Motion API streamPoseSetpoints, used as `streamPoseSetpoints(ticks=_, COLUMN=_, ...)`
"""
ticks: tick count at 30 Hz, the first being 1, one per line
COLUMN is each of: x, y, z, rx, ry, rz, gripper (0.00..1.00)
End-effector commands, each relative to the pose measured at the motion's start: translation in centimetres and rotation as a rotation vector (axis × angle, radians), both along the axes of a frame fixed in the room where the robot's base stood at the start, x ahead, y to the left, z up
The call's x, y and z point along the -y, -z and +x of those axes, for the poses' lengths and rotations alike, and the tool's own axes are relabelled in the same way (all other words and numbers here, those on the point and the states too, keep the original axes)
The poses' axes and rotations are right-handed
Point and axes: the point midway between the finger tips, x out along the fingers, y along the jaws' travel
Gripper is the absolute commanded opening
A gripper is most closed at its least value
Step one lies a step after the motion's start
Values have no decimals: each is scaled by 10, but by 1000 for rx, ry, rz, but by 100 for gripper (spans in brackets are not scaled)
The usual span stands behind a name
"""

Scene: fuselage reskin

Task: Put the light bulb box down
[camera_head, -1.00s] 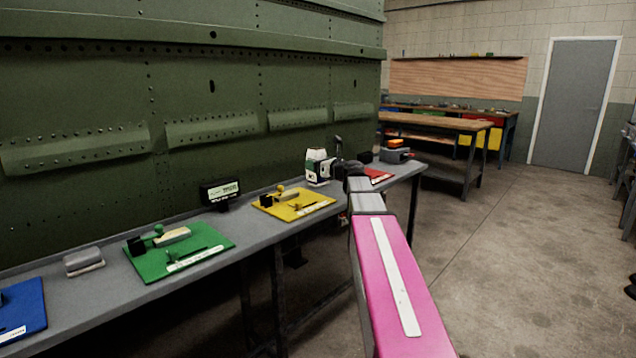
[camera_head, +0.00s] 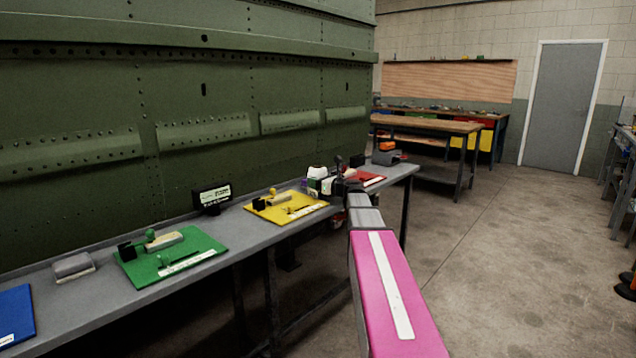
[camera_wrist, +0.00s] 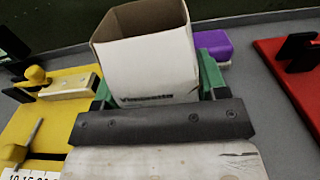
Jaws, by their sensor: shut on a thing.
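The light bulb box (camera_wrist: 150,62) is a white carton with an open brown top, upright in the wrist view. It also shows small in the head view (camera_head: 317,172). My gripper (camera_wrist: 157,82) is shut on it, with a green finger on each side. In the head view my gripper (camera_head: 327,187) is at the far part of the grey workbench (camera_head: 240,245), between the yellow and red boards. The box's lower part is hidden behind the gripper, so I cannot tell whether it touches the bench.
A yellow board (camera_head: 290,207) lies left of the box and a red board (camera_head: 366,180) right of it. A purple object (camera_wrist: 214,45) is just behind the box.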

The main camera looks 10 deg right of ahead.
Motion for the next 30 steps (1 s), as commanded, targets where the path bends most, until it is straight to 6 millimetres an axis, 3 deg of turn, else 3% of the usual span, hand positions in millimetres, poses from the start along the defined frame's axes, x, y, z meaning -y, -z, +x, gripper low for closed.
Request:
streamPoseSetpoints(ticks=4, x=0, y=2, z=0, rx=0, ry=0, rz=0, gripper=42)
streamPoseSetpoints(ticks=5, x=0, y=3, z=0, rx=0, ry=0, rz=0, gripper=69)
streamPoseSetpoints(ticks=7, x=0, y=2, z=0, rx=0, ry=0, rz=0, gripper=91)
streamPoseSetpoints(ticks=18, x=0, y=-1, z=-1, rx=0, ry=0, rz=0, gripper=91)
streamPoseSetpoints(ticks=30, x=39, y=0, z=-61, rx=0, ry=2, rz=0, gripper=91)
